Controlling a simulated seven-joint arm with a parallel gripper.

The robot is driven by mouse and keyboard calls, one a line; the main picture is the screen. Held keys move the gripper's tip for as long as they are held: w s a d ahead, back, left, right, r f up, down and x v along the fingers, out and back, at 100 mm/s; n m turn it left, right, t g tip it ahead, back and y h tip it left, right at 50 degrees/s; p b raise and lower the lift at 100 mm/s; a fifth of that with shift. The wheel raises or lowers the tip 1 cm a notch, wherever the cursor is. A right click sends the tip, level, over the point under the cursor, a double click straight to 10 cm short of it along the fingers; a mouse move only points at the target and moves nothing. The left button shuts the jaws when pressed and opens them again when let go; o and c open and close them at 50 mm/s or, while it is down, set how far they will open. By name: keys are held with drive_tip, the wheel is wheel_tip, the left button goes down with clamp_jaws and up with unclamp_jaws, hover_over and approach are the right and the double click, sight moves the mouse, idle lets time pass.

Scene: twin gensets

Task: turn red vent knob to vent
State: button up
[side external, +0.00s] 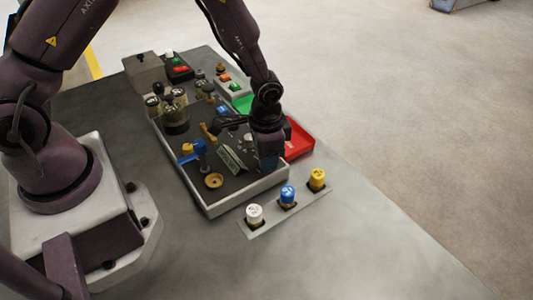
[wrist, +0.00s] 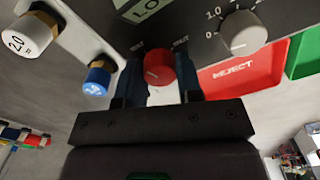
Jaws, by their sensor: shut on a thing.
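The red vent knob (wrist: 159,66) is round, with a pale pointer mark on its face, and sits on the dark panel in the wrist view. My gripper (wrist: 161,80) has its two blue fingers on either side of the knob and is shut on it. Small printed labels lie to the knob's upper left and upper right, too small to read surely. In the side view my gripper (side external: 268,163) points down at the near right end of the panel (side external: 213,196) and hides the knob.
A grey dial (wrist: 241,32) with numbers is close to the right of the knob. A red REJECT tray (wrist: 245,68) lies beyond the panel edge. White (side external: 254,213), blue (side external: 288,195) and yellow (side external: 317,178) caps stand on a strip in front. A blue-handled valve (side external: 201,150) stands left of my gripper.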

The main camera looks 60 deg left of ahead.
drive_tip(key=o, duration=0.9)
drive_tip(key=shift+o, duration=0.2)
wheel_tip(320, 180, up, 13)
drive_tip(key=s+a+r+n+t, duration=0.2)
drive_tip(key=s+r, duration=0.6)
drive_tip(key=s+a+r+n+t, duration=0.2)
drive_tip(key=s+a+r+t, duration=0.1)
drive_tip(key=s+r, duration=0.5)
drive_tip(key=shift+s+a+r+t, duration=0.2)
drive_tip(key=shift+a+r+t, duration=0.1)
drive_tip(key=shift+r, duration=0.35)
